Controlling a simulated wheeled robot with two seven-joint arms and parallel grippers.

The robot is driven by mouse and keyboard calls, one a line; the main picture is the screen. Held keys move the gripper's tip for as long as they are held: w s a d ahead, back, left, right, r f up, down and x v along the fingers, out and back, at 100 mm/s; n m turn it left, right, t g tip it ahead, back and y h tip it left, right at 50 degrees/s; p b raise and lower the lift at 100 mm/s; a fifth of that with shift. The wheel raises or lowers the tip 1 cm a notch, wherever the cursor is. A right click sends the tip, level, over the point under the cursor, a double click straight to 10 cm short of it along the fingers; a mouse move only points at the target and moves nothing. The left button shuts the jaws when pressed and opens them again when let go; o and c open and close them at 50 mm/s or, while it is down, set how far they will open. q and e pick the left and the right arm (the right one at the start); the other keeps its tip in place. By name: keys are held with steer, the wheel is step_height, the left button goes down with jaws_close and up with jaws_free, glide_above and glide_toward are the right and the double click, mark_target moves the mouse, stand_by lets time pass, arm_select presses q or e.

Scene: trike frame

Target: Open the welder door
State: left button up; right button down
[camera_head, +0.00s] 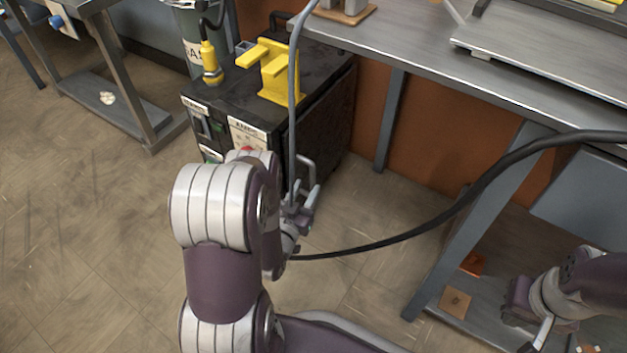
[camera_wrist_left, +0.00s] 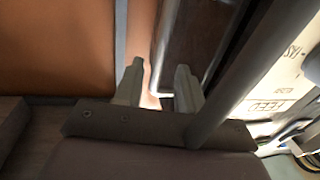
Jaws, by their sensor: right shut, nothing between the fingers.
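The welder is a dark box (camera_head: 330,115) with yellow brackets on top, left of the bench in the head view. A pale grey bar-like handle (camera_head: 309,162) shows at its front, near my left gripper (camera_head: 297,205); my arm hides much of the front. In the left wrist view my left gripper (camera_wrist_left: 159,85) has its fingers apart. A thin metal bar (camera_wrist_left: 168,40) runs up beyond the gap between them; I cannot tell whether they touch it. A white panel with lettering (camera_wrist_left: 285,85) is at right. My right gripper (camera_head: 541,330) is shut and empty at lower right.
A black cable (camera_head: 470,190) arcs across to the right. The metal workbench (camera_head: 390,42) and its legs stand at right. Open floor (camera_head: 90,240) lies to the left.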

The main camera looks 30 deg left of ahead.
mark_target(311, 180)
arm_select(q)
steer(key=w, duration=0.1)
steer(key=w+b, duration=0.1)
steer(key=w, duration=0.1)
steer(key=w+b, duration=0.1)
steer(key=shift+w+a+f, duration=0.15)
steer(key=shift+w+a, duration=0.1)
steer(key=shift+w, duration=0.3)
arm_select(e)
step_height(311, 180, down, 3)
steer(key=shift+r, duration=0.15)
